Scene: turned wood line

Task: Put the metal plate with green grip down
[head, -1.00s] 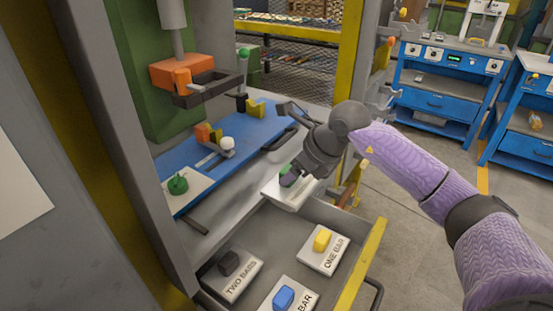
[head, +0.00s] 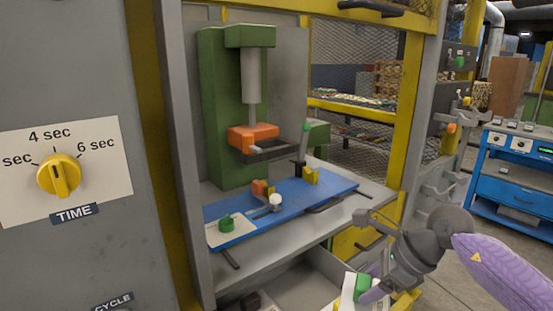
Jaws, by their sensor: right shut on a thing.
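The metal plate with green grip (head: 347,303) is at the bottom edge of the head view, partly cut off. My right gripper (head: 366,288) is shut on its green grip. The plate is at the right side of the open drawer (head: 300,284); I cannot tell whether it touches anything below. My left gripper is not in view.
Above the drawer, a blue board (head: 325,188) lies on the grey shelf, with a green knob (head: 226,223) on its pale left end. A press with an orange block (head: 253,138) stands behind. A yellow timer dial (head: 59,174) is at left.

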